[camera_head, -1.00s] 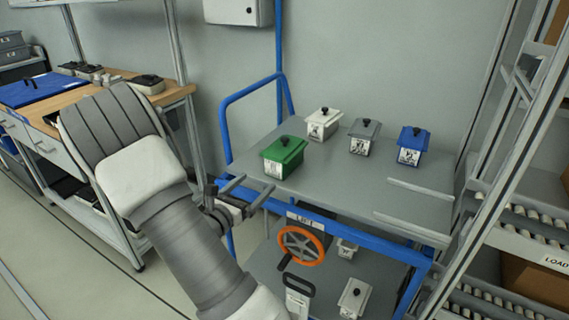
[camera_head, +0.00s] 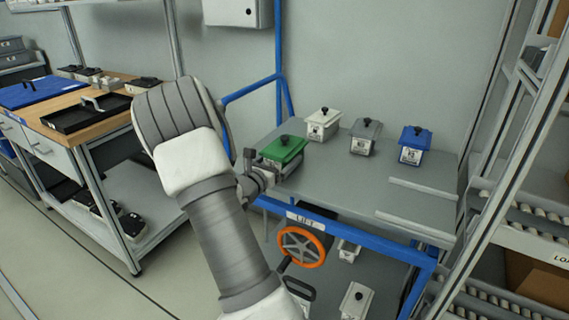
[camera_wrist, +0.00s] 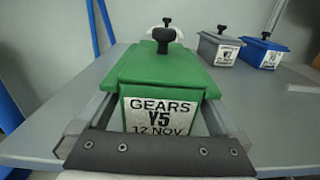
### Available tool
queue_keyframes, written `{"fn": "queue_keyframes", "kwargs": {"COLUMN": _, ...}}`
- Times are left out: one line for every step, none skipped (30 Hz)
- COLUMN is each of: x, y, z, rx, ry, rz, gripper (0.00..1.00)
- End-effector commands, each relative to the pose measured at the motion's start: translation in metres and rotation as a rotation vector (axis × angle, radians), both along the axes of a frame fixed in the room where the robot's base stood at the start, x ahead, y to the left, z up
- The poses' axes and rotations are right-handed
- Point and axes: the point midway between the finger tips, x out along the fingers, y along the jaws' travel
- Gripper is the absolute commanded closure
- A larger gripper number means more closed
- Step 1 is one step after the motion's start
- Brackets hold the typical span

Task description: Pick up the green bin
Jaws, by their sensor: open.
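The green bin (camera_head: 283,150) stands upright on the grey lift table (camera_head: 340,190), near its left side. It has a green lid with a black knob. My gripper (camera_head: 272,170) is at the bin's near end. In the wrist view the gripper's fingers (camera_wrist: 158,115) are open, one on each side of the bin. I cannot tell whether they touch it. The gripper's palm bar hides the lower front of the bin.
A white bin (camera_head: 322,124), a grey bin (camera_head: 364,136) and a blue bin (camera_head: 413,145) stand behind and right of the green one. An orange handwheel (camera_head: 301,247) is below the table. A workbench (camera_head: 100,112) stands left, a roller rack (camera_head: 500,215) right.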

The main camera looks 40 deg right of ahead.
Motion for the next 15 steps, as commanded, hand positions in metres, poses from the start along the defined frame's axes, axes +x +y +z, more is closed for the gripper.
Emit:
{"fn": "queue_keyframes", "kwargs": {"x": 0.0011, "y": -0.0035, "z": -0.0004, "rx": -0.001, "ry": 0.000, "rz": 0.000, "gripper": 0.00}}
{"fn": "queue_keyframes", "kwargs": {"x": 0.0013, "y": -0.0042, "z": -0.0001, "rx": -0.001, "ry": 0.000, "rz": 0.000, "gripper": 0.00}}
{"fn": "queue_keyframes", "kwargs": {"x": 0.0014, "y": -0.0044, "z": 0.0003, "rx": -0.001, "ry": 0.000, "rz": 0.000, "gripper": 0.00}}
{"fn": "queue_keyframes", "kwargs": {"x": 0.0014, "y": -0.0042, "z": 0.0004, "rx": 0.000, "ry": 0.000, "rz": 0.000, "gripper": 0.00}}
{"fn": "queue_keyframes", "kwargs": {"x": 0.0014, "y": -0.0040, "z": 0.0005, "rx": 0.000, "ry": 0.000, "rz": 0.000, "gripper": 0.00}}
{"fn": "queue_keyframes", "kwargs": {"x": 0.0014, "y": -0.0039, "z": 0.0005, "rx": 0.000, "ry": 0.000, "rz": 0.000, "gripper": 0.00}}
{"fn": "queue_keyframes", "kwargs": {"x": 0.0014, "y": -0.0039, "z": 0.0004, "rx": 0.000, "ry": 0.000, "rz": 0.000, "gripper": 0.00}}
{"fn": "queue_keyframes", "kwargs": {"x": 0.0014, "y": -0.0038, "z": 0.0005, "rx": 0.000, "ry": 0.000, "rz": 0.000, "gripper": 0.05}}
{"fn": "queue_keyframes", "kwargs": {"x": 0.0014, "y": -0.0038, "z": 0.0004, "rx": 0.000, "ry": 0.000, "rz": 0.000, "gripper": 0.13}}
{"fn": "queue_keyframes", "kwargs": {"x": 0.0013, "y": -0.0037, "z": 0.0004, "rx": 0.000, "ry": 0.000, "rz": 0.000, "gripper": 0.18}}
{"fn": "queue_keyframes", "kwargs": {"x": 0.0013, "y": -0.0037, "z": 0.0004, "rx": 0.000, "ry": 0.000, "rz": 0.000, "gripper": 0.23}}
{"fn": "queue_keyframes", "kwargs": {"x": 0.0013, "y": -0.0036, "z": 0.0004, "rx": 0.000, "ry": 0.000, "rz": 0.000, "gripper": 0.31}}
{"fn": "queue_keyframes", "kwargs": {"x": 0.0013, "y": -0.0036, "z": 0.0004, "rx": 0.000, "ry": 0.000, "rz": 0.000, "gripper": 0.36}}
{"fn": "queue_keyframes", "kwargs": {"x": 0.0013, "y": -0.0036, "z": 0.0004, "rx": 0.000, "ry": 0.000, "rz": 0.000, "gripper": 0.41}}
{"fn": "queue_keyframes", "kwargs": {"x": 0.0013, "y": -0.0035, "z": 0.0004, "rx": 0.000, "ry": 0.000, "rz": 0.000, "gripper": 0.49}}
